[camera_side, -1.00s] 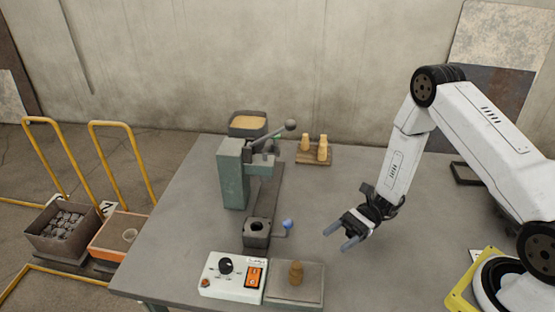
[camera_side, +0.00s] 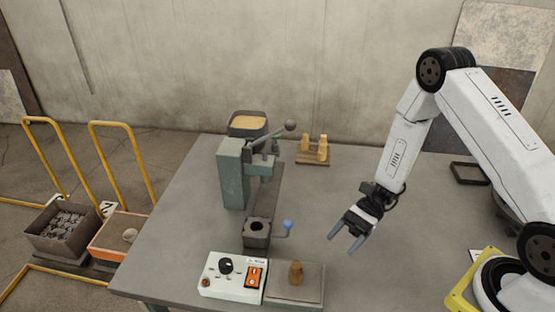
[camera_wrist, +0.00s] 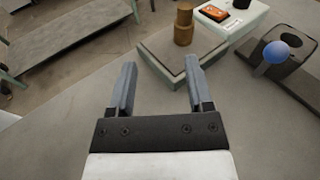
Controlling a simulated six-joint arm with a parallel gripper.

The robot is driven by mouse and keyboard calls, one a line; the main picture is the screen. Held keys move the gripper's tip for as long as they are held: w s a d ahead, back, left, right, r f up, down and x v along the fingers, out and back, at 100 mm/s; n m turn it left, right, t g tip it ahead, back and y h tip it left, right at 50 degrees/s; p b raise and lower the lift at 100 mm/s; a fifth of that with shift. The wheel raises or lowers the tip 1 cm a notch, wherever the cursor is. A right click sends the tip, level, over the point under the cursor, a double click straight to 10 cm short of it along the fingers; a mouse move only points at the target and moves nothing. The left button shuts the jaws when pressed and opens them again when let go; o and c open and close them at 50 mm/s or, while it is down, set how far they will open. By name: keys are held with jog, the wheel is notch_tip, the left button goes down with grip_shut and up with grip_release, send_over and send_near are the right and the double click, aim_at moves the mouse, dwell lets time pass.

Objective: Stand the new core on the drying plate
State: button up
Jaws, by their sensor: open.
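A brown stepped core (camera_side: 296,274) stands upright on a flat grey plate (camera_side: 312,292) at the front of the table, beside the control box. The core also shows in the wrist view (camera_wrist: 183,28), on the plate (camera_wrist: 160,52) beyond my fingertips. My gripper (camera_side: 345,243) is open and empty, above the table to the right of and behind the plate in the side view. It does not touch the core. In the wrist view nothing is between the two fingers (camera_wrist: 160,78).
A white control box (camera_side: 232,278) sits left of the plate. A dark block with a hole (camera_side: 257,232) and a blue-knobbed handle (camera_side: 287,224) is behind it, near a green lever press (camera_side: 233,175). Several pale cores (camera_side: 322,150) stand on a wooden board. The table's right middle is clear.

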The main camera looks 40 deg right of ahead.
jog(key=s+d+r+n+t+h, duration=0.2)
jog(key=d+r+n+t+h, duration=0.3)
jog(key=r+n+h, duration=0.6)
jog(key=shift+s+d+r+n+h, duration=0.15)
jog(key=shift+d+n+h, duration=0.65)
jog(key=shift+n+h, duration=1.6)
